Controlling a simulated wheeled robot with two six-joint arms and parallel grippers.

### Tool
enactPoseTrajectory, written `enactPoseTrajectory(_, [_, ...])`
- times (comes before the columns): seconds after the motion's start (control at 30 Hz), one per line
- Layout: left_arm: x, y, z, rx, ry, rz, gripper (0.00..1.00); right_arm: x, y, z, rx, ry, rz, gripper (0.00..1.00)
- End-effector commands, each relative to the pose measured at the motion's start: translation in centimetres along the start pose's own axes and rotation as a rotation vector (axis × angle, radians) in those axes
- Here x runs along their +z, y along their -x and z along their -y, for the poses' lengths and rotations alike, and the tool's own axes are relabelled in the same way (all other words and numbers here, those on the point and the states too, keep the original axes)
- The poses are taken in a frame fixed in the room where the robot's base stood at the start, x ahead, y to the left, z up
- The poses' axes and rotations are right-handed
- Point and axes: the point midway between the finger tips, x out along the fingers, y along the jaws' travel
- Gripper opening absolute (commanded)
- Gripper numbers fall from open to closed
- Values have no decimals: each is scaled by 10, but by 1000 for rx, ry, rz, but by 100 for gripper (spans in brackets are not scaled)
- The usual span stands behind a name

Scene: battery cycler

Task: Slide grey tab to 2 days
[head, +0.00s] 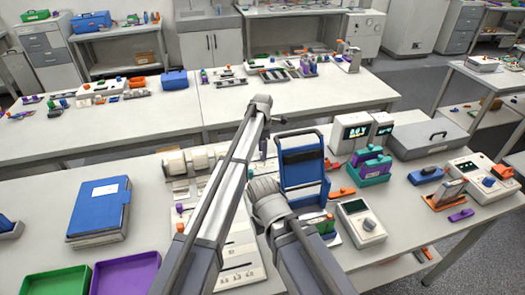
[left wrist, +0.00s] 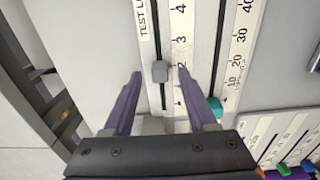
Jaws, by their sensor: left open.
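The grey tab (left wrist: 160,71) sits in a dark slot beside a white strip marked 1 to 4 in the left wrist view. It is near the 2 mark, a little below the numeral. My left gripper (left wrist: 160,73) is open, with one purple finger on each side of the tab. Gaps show between the fingers and the tab, so it is not clasped. The pale slider panel (head: 243,262) shows partly behind my arm in the head view; the grey tab cannot be made out there. I do not see my right gripper's fingers in either view.
A teal tab (left wrist: 215,106) sits low in the adjacent slot, marked 10 to 40. A blue upright frame (head: 302,165) and a grey dial meter (head: 361,222) stand right of the panel. A blue binder (head: 99,207) lies left, with bare table between.

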Motion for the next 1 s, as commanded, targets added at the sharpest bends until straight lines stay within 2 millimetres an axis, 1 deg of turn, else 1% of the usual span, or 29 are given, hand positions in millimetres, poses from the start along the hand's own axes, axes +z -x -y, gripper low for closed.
enactPoseTrajectory(0.03, [0, 11, 0, 0, 0, 0, 57, 1, 11, -1, 0, 0, 0, 0])
enactPoseTrajectory(0.3, [0, 47, 0, 0, 0, 0, 57, 3, 47, -4, 0, 1, 0, 0])
enactPoseTrajectory(0.43, [0, 61, 0, 0, 0, 0, 57, 4, 60, -6, 0, 1, 0, 0])
enactPoseTrajectory(0.57, [0, 66, 0, 0, 0, 0, 57, 4, 66, -6, 0, 2, 0, 0])
enactPoseTrajectory(1.0, [0, 65, 0, 0, 0, 0, 57, 4, 65, -6, 0, 2, 0, 0])
